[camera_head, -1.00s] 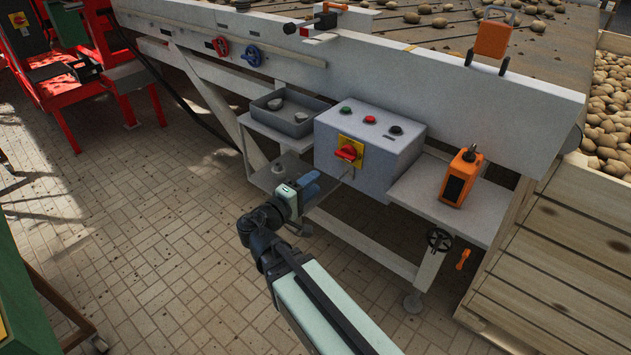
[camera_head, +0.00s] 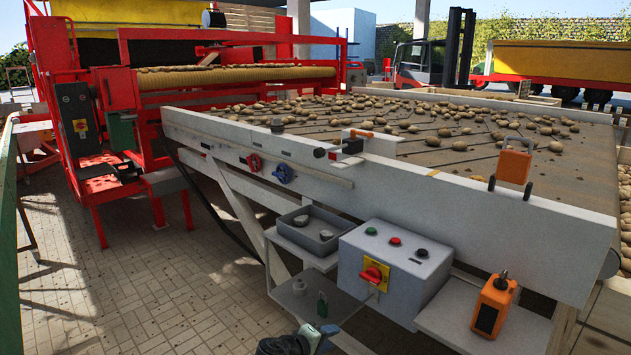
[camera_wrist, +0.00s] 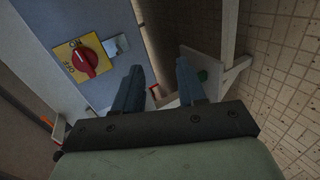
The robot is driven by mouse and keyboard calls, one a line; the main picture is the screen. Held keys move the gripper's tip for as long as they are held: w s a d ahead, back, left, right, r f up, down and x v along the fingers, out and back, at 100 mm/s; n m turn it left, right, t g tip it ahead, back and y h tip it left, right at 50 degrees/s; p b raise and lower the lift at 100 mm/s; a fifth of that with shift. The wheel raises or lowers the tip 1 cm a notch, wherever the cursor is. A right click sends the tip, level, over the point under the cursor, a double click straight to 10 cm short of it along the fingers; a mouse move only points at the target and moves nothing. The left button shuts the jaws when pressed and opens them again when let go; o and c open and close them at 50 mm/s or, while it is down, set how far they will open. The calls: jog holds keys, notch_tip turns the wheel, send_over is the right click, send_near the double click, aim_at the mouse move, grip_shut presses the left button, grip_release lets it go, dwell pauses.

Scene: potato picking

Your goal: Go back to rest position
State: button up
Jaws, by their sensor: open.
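My gripper (camera_wrist: 160,84) is open in the wrist view, its two blue fingers apart with nothing visible between them. In the head view only part of my wrist shows at the bottom edge, below and left of the grey control box (camera_head: 412,285). The box has a red rotary switch on a yellow plate (camera_head: 374,274), which also shows at the upper left of the wrist view (camera_wrist: 86,62).
A grey tray (camera_head: 330,238) sits left of the box. An orange device (camera_head: 492,304) stands on the shelf (camera_head: 450,318) to its right. The white-sided sorting table (camera_head: 470,212) carries many potatoes. Red machinery (camera_head: 80,140) stands at left. Paved floor (camera_head: 130,290) at lower left is clear.

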jog(key=s+f+m+g+y, duration=0.1)
jog(key=s+f+g+y, duration=0.15)
jog(key=s+f, duration=0.4)
jog(key=s+f+m+g+y, duration=0.1)
jog(key=s+f+g+y, duration=0.15)
jog(key=f, duration=0.75)
jog(key=s+f+m+g+y, duration=0.1)
jog(key=s+f+g, duration=0.4)
jog(key=f, duration=0.4)
jog(key=s+d+f+m+g+y, duration=0.1)
jog(key=s+d+f, duration=0.3)
jog(key=s, duration=0.4)
jog(key=s+d+f+m+g+y, duration=0.1)
jog(key=s+d+f+m+g, duration=0.1)
jog(key=s+d+f, duration=0.3)
jog(key=s+d+f+m+g+y, duration=0.1)
jog(key=s+d+f, duration=0.4)
jog(key=s, duration=0.6)
notch_tip(320, 180, down, 3)
jog(key=shift+r+m+g, duration=0.2)
jog(key=shift+m+g, duration=0.5)
jog(key=shift+g, duration=0.2)
jog(key=shift+c, duration=0.2)
